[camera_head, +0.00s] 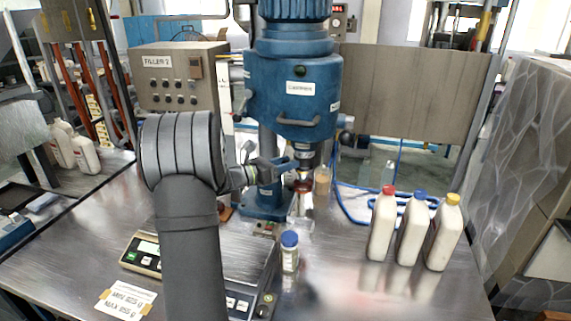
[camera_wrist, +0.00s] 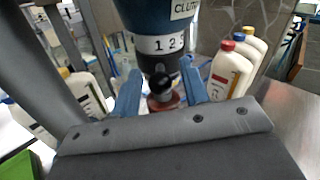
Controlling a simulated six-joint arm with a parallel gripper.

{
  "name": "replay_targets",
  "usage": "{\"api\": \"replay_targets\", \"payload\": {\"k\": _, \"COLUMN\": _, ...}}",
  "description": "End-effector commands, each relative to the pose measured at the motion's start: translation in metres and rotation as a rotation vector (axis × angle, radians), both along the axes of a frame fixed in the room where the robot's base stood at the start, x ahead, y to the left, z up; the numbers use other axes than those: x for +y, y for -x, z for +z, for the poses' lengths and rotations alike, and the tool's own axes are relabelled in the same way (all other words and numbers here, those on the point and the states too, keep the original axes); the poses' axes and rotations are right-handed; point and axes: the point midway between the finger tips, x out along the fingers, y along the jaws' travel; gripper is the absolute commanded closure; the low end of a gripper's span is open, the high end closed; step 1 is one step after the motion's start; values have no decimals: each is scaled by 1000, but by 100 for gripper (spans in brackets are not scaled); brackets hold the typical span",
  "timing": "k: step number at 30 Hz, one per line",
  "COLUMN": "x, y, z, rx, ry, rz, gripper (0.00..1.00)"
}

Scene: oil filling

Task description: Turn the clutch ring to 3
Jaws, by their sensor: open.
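The clutch shows in the wrist view as a white band (camera_wrist: 160,44) marked 1, 2 and 3, under a blue housing with a partly cut-off "CLUT" label (camera_wrist: 184,9). A dark cylinder (camera_wrist: 156,63) is below the band. In the head view, the blue machine head (camera_head: 295,92) hangs above the table, with the clutch area small beneath it. My gripper (camera_wrist: 160,90) is open, its blue fingers apart below the band. A black round knob above a reddish disc (camera_wrist: 160,104) appears between the fingers; contact is unclear. In the head view, my gripper (camera_head: 284,165) is beside the spindle.
White bottles with red, blue and yellow caps (camera_head: 412,230) stand at the right. A small blue-capped bottle (camera_head: 289,252) stands in front of the machine. A scale (camera_head: 143,252) and a paper sign (camera_head: 125,300) lie at the left. Blue tubing (camera_head: 350,200) runs behind.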

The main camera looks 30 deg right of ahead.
Motion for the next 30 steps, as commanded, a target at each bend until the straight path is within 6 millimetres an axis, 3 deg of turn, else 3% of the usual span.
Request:
{"api": "replay_targets", "payload": {"k": 5, "x": 0, "y": 0, "z": 0, "rx": 0, "ry": 0, "rz": 0, "gripper": 59}}
{"api": "replay_targets", "payload": {"k": 12, "x": 0, "y": 0, "z": 0, "rx": 0, "ry": 0, "rz": 0, "gripper": 100}}
{"api": "replay_targets", "payload": {"k": 23, "x": 0, "y": 3, "z": 0, "rx": 0, "ry": -1, "rz": 30, "gripper": 100}}
{"api": "replay_targets", "payload": {"k": 30, "x": -1, "y": 13, "z": 1, "rx": 1, "ry": 0, "rz": 158, "gripper": 100}}
